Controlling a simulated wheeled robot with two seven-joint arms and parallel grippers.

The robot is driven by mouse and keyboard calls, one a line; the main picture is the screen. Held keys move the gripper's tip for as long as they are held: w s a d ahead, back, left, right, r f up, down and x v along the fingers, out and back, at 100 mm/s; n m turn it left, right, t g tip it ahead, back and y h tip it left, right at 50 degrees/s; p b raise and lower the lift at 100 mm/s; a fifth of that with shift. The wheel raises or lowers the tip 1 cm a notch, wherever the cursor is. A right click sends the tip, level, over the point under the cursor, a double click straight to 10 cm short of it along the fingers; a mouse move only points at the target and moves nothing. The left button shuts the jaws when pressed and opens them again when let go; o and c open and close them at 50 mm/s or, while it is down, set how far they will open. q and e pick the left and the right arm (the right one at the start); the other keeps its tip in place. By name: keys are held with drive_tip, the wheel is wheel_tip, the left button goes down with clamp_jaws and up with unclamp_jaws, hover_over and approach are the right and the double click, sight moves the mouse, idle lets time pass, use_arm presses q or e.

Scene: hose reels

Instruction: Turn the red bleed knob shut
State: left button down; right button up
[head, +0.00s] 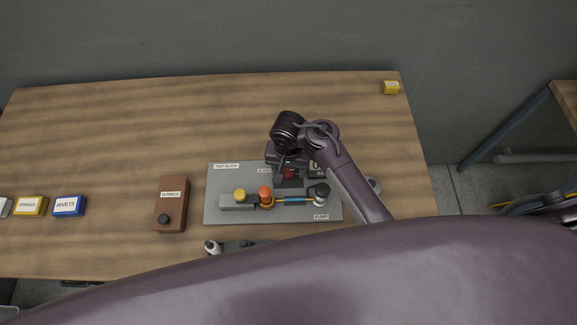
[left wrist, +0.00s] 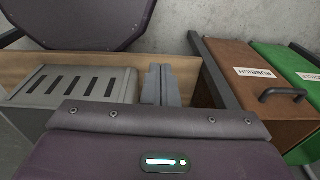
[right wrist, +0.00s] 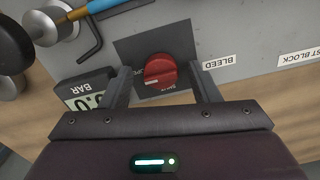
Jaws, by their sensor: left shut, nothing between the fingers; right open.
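The red bleed knob (right wrist: 158,72) is round and sits on a dark square plate beside the BLEED label (right wrist: 218,62). In the right wrist view my right gripper (right wrist: 161,72) is open, with one finger on each side of the knob and a gap visible on both sides. My left gripper (left wrist: 160,84) is shut and empty, and is out of sight in the head view.
A BAR gauge (right wrist: 82,97) stands close beside one right finger. A hose with fittings (head: 293,200) lies along the plate's front. A brown box (head: 171,198) stands to the left. A slotted grey box (left wrist: 75,85) and a brown rubbish bin (left wrist: 250,80) are near my left gripper.

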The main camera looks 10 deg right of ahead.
drive_tip(key=shift+f, duration=0.2)
drive_tip(key=c, duration=1)
use_arm(q)
drive_tip(key=shift+d, duration=0.5)
drive_tip(key=shift+a, duration=0.1)
use_arm(e)
drive_tip(key=shift+n, duration=1.4)
drive_tip(key=n, duration=1)
drive_tip(key=shift+n, duration=0.4)
drive_tip(key=shift+w+n, duration=0.1)
drive_tip(key=shift+n, duration=2.1)
